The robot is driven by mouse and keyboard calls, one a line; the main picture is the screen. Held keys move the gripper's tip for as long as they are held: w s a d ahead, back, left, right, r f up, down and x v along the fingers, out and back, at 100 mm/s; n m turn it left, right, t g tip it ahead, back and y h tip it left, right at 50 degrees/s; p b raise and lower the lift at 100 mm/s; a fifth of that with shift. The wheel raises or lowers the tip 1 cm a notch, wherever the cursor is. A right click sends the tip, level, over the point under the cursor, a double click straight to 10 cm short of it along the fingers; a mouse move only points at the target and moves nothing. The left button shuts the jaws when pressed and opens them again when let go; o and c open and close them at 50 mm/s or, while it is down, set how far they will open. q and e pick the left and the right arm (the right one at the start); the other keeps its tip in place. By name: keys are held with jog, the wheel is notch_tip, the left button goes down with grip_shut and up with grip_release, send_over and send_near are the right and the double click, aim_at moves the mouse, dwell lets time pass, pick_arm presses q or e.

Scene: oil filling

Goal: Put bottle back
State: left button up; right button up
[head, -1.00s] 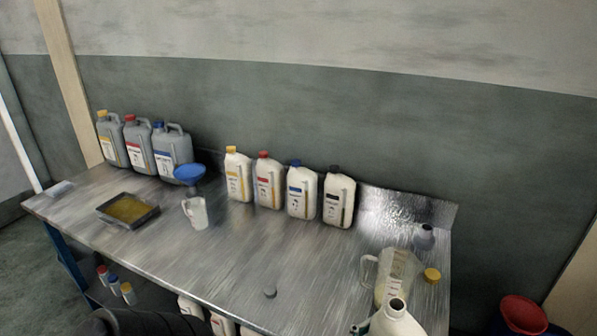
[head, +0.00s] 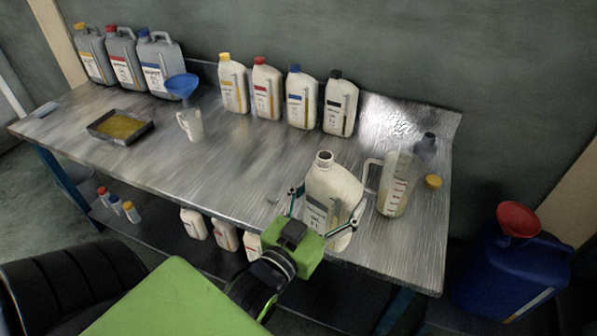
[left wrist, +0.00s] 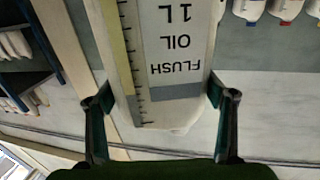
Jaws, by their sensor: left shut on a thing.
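A white uncapped bottle (head: 333,185) is between the fingers of my left gripper (head: 327,200), held upright at the table's front edge, left of the measuring jug (head: 397,185). In the left wrist view the bottle (left wrist: 168,50) fills the space between the fingers (left wrist: 162,95), with the label reading "FLUSH OIL 1L". My left gripper is shut on it. A loose yellow cap (head: 433,182) lies on the table right of the jug. I cannot tell if the bottle's base touches anything. My right gripper is not in view.
White bottles with yellow (head: 233,85), red (head: 267,90), blue (head: 301,97) and black (head: 340,105) caps stand along the metal table's back. A blue funnel (head: 182,85), white jug (head: 190,124) and black tray (head: 120,126) are left. More bottles (head: 194,224) sit on the lower shelf.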

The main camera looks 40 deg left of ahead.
pick_arm(q)
jog(key=w+a+r+n+y+b, duration=0.3)
jog(key=w+a+r+y+b, duration=0.2)
jog(key=w+a+b, duration=0.5)
jog(key=w+a+f+p, duration=0.2)
jog(key=w+a+f, duration=0.8)
jog(key=w+f, duration=0.2)
jog(key=shift+w+a+f+g+p, duration=0.3)
jog(key=shift+f+g, duration=0.05)
jog(key=shift+g, duration=0.05)
jog(key=shift+f, duration=0.15)
jog(key=o, duration=2.1)
jog(key=shift+f, duration=0.15)
jog(key=shift+c, duration=0.2)
